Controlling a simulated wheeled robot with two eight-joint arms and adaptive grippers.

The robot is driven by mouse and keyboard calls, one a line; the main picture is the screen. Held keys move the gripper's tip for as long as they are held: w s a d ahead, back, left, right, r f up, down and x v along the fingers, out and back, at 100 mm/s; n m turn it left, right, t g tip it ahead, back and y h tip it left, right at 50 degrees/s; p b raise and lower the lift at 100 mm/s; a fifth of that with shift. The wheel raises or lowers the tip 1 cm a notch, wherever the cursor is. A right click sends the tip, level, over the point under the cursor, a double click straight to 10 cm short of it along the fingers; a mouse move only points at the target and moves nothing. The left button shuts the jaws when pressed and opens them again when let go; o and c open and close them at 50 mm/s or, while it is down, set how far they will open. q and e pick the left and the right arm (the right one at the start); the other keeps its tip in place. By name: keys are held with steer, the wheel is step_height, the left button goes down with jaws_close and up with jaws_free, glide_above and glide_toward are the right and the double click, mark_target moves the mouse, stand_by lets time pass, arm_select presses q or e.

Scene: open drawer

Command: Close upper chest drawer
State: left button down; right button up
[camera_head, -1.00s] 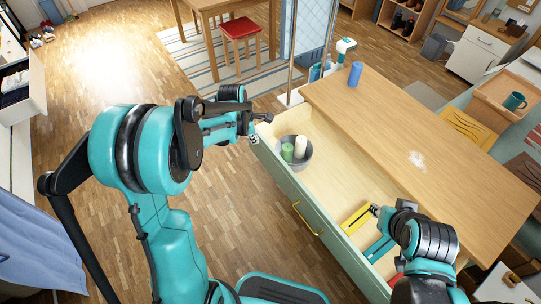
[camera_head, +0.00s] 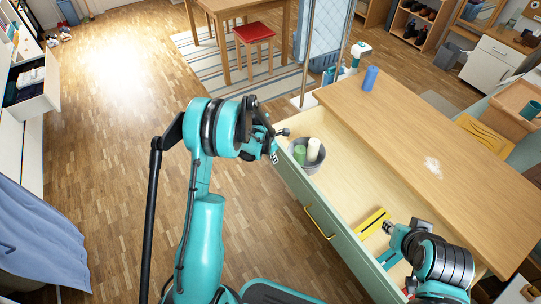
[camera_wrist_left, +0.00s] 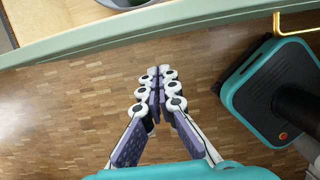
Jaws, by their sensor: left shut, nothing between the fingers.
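The upper chest drawer (camera_head: 297,192) stands open, with a green front and a yellow handle (camera_head: 320,221). Its front edge (camera_wrist_left: 150,27) crosses the top of the left wrist view, with the handle (camera_wrist_left: 297,22) at the right. My left gripper (camera_wrist_left: 157,72) is shut and empty, outside the drawer just below that edge in the picture. In the head view my left gripper (camera_head: 276,142) is near the drawer's far front corner; I cannot tell if it touches. My right gripper (camera_head: 388,228) is over the drawer's near part; its jaws are too small to judge.
Inside the drawer are a grey bucket (camera_head: 318,162) with a green and a white item, and a yellow object (camera_head: 374,221). A blue cup (camera_head: 369,78) stands on the wooden chest top (camera_head: 425,130). Open wooden floor (camera_head: 110,150) lies left of the drawer.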

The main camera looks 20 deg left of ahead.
mark_target(282, 154)
arm_select(q)
steer(key=shift+w+d+r+b, duration=0.1)
steer(key=shift+w+d+b, duration=0.1)
steer(key=shift+w+d, duration=0.5)
steer(key=shift+w+d+r+b, duration=0.1)
steer(key=shift+w+d+b, duration=0.1)
steer(key=shift+w+d, duration=0.45)
steer(key=shift+w+a, duration=0.15)
steer(key=shift+w, duration=0.05)
